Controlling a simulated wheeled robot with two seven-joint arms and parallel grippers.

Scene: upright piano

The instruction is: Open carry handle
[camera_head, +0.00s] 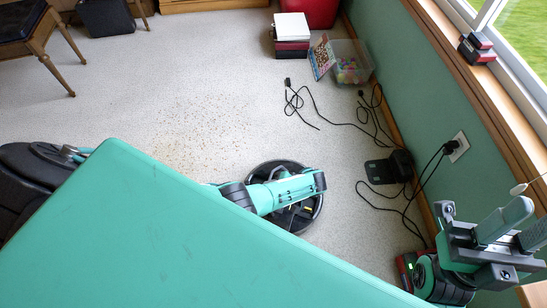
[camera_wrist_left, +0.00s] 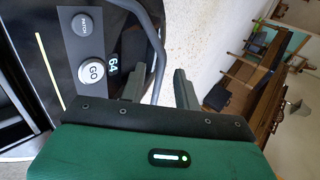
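A round black robot vacuum (camera_head: 301,222) lies on the floor, partly covered by my left arm. In the left wrist view its dark top (camera_wrist_left: 45,75) shows a GO button, a smaller button and the number 64. A thin grey curved handle bar (camera_wrist_left: 161,45) runs along its edge and passes between the fingertips of my left gripper (camera_wrist_left: 158,86). The fingers are apart; contact with the bar cannot be told. How far the handle is raised is unclear. The left fingertips are hidden in the head view. My right gripper (camera_head: 514,222) is open and empty near the wall.
A black dock (camera_head: 390,168) and loose cables (camera_head: 318,118) lie along the right wall. A clear bin (camera_head: 350,63), stacked boxes (camera_head: 291,32) and a wooden stool (camera_head: 30,35) stand farther back. Crumbs (camera_head: 200,130) are scattered on open floor.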

